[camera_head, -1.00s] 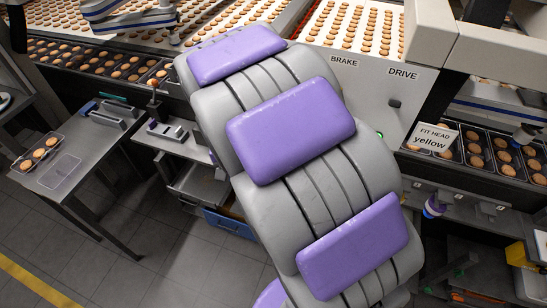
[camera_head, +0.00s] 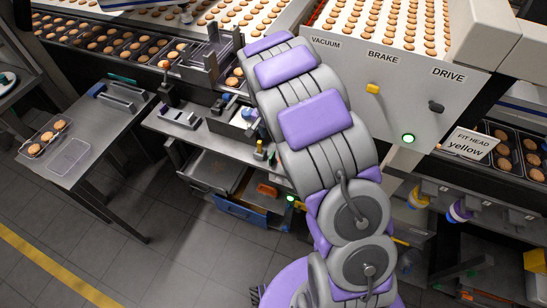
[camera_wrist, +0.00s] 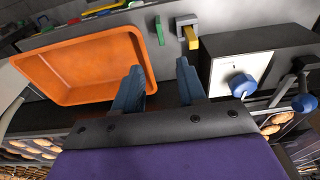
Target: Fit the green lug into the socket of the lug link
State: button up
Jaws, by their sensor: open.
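My gripper (camera_wrist: 160,88) shows in the wrist view with its two blue fingers spread and nothing between them. Beyond the fingertips, a small upright green piece (camera_wrist: 160,31), which may be the green lug, stands against a dark grey panel. To its right a yellow block (camera_wrist: 191,38) sits at a grey bracket. I cannot tell whether this bracket is the lug link, and no socket shows clearly. Both pieces are apart from the fingers. In the head view my arm crosses the middle, and my gripper cannot be made out there.
An orange tray (camera_wrist: 85,65) lies left of the fingers. A white-faced box with a blue knob (camera_wrist: 242,84) stands to the right. A side table (camera_head: 110,130) stands left, with clear floor below.

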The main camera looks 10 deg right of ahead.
jog(key=b, duration=0.2)
send_near(272, 154)
jog(key=f, duration=0.5)
jog(key=shift+w+d+f, duration=0.15)
jog(key=shift+w+d, duration=0.05)
jog(key=shift+d, duration=0.15)
jog(key=shift+w+a+f+b, duration=0.1)
jog(key=shift+f+b, duration=0.15)
jog(key=shift+f, duration=0.65)
jog(key=shift+w+d+f+b, duration=0.1)
jog(key=shift+f+b, duration=0.1)
jog(key=shift+f, duration=0.75)
jog(key=shift+w+a+f+b, duration=0.1)
jog(key=shift+f+b, duration=0.15)
jog(key=shift+f, duration=0.65)
jog(key=shift+c, duration=0.4)
grip_shut()
